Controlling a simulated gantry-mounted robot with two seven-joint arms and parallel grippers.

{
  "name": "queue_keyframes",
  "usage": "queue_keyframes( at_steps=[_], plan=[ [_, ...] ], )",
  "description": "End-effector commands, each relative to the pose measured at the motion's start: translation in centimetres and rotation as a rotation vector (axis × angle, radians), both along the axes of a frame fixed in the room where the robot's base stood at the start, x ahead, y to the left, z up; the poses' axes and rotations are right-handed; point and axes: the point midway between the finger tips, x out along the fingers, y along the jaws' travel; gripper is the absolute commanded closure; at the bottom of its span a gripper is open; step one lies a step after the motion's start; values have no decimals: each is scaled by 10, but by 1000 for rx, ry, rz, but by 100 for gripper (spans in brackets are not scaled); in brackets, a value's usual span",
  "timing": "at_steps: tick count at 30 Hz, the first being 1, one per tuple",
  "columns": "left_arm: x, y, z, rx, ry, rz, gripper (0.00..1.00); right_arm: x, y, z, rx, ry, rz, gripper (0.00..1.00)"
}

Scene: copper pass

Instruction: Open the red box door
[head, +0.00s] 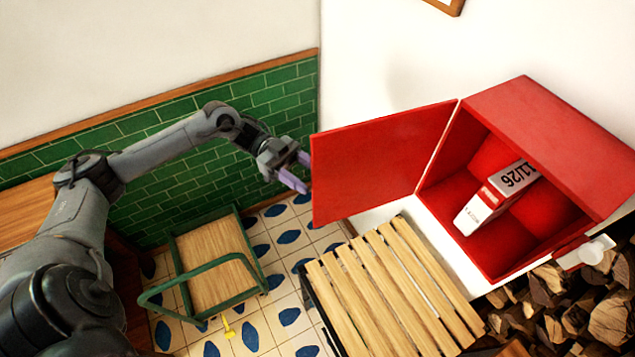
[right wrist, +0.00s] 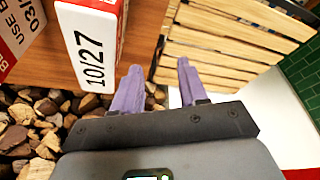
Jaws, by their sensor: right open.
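The red box (head: 545,130) is fixed to the white wall at the right of the head view. Its red door (head: 375,165) stands swung wide open to the left, and the inside shows. A red and white carton marked 11/26 (head: 497,196) leans inside. My left gripper (head: 297,172) is at the door's outer left edge, fingers apart and empty; whether it touches the door I cannot tell. My right gripper (right wrist: 160,88) shows only in the right wrist view, open and empty, beside a carton marked 10/27 (right wrist: 92,50).
A slatted wooden bench (head: 385,295) stands below the door. A green-framed chair (head: 212,265) stands left of it on the tiled floor. Stacked firewood (head: 570,305) lies under the box.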

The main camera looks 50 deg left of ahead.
Motion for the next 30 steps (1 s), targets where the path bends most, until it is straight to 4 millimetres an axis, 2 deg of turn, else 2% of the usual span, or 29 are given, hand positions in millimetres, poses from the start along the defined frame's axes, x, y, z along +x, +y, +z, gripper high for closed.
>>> queue_keyframes(
  at_steps=[6, 12, 18, 30],
  plan=[
    [-4, 39, -3, 4, 0, 3, 47, 0, 0, -18, 0, 0, 0, 57],
    [-7, 61, -2, 2, -3, 0, 47, 0, 0, -30, -1, 1, 1, 57],
    [-8, 68, 0, -1, -1, 1, 47, 0, -1, -32, -4, 0, 3, 57],
    [-8, 68, 0, -1, -1, 0, 47, 0, -2, -31, -8, 0, 5, 57]
  ],
)
